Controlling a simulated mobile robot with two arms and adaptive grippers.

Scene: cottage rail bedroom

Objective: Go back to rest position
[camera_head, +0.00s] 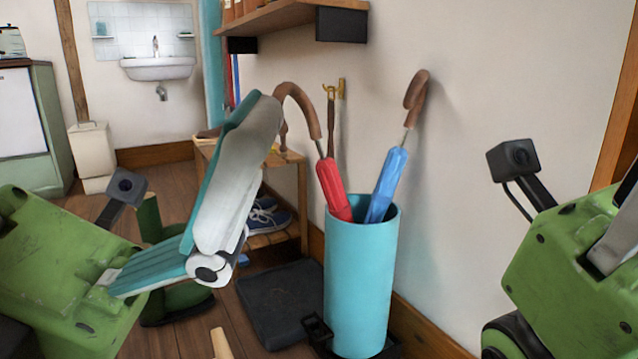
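My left gripper (228,185) comes in from the left, a green body with a long teal and white part slanting up and right. Its upper end overlaps the brown hooked handle of the red umbrella (333,188) in this view; I cannot tell whether they touch. Whether its fingers are open or shut does not show. My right gripper (575,270) is at the right edge, cut off by the frame, its fingertips not visible. The red umbrella and a blue umbrella (388,185) stand tilted in a turquoise cylindrical stand (360,285).
A wooden rack (291,205) with dark blue shoes is behind the stand, with a dark mat (280,300) on the floor. A wooden shelf (290,18) juts from the wall above. A sink (157,68), a white bin (92,150) and a green cabinet (50,125) are farther back.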

